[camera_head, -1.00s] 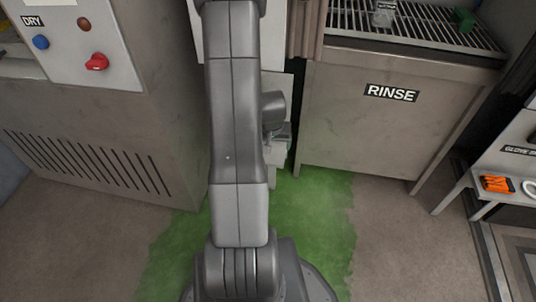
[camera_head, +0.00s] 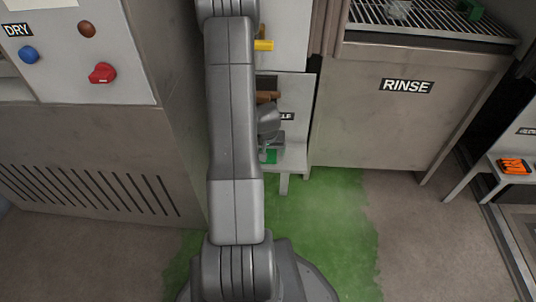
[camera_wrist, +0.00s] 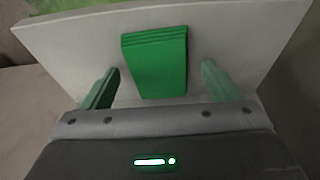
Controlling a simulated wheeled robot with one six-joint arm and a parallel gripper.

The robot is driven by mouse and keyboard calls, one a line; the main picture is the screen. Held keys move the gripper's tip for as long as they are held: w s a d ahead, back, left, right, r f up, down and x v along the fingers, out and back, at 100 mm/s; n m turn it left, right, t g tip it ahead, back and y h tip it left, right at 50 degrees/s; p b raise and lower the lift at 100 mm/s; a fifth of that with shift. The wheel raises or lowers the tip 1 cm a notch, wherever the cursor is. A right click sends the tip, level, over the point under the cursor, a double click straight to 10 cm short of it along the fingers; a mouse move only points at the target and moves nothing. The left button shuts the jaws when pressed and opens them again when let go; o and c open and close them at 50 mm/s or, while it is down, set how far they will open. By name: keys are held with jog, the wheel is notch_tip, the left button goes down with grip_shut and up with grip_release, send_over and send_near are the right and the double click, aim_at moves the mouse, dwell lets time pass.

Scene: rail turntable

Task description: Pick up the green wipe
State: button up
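The green wipe (camera_wrist: 156,62) is a flat, folded green rectangle lying on a pale grey shelf board (camera_wrist: 235,40) in the wrist view. A small part of the wipe (camera_head: 269,156) also shows in the head view, beside my arm. My gripper (camera_wrist: 157,85) is open, with one greenish finger on each side of the wipe and a gap between each finger and it. The fingertips reach alongside the lower half of the wipe. Whether they touch the board cannot be told. In the head view my arm hides most of the gripper.
A rinse cabinet (camera_head: 385,125) with a rack on top stands right of the shelf. A cabinet with a red knob (camera_head: 102,73) stands on the left. A low bench with orange items (camera_head: 514,166) is at far right. Green floor (camera_head: 325,215) lies clear in front.

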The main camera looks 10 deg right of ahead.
jog(key=c, duration=1.1)
jog(key=shift+o, duration=0.2)
jog(key=shift+r, duration=0.1)
jog(key=shift+s+r+p, duration=0.2)
jog(key=shift+r+p, duration=0.3)
jog(key=shift+r, duration=0.15)
notch_tip(320, 180, up, 6)
jog(key=p, duration=0.3)
jog(key=shift+f, duration=0.1)
jog(key=s+a+b, duration=0.1)
jog(key=s+b, duration=0.1)
jog(key=s, duration=0.3)
jog(key=s+a+b, duration=0.2)
jog(key=s+b, duration=0.1)
jog(key=s, duration=0.3)
jog(key=s+a+b, duration=0.2)
jog(key=s+b, duration=0.1)
jog(key=s, duration=0.3)
jog(key=shift+f, duration=0.2)
jog(key=shift+s+a+b, duration=0.3)
jog(key=shift+s+b, duration=0.1)
jog(key=shift+s, duration=0.55)
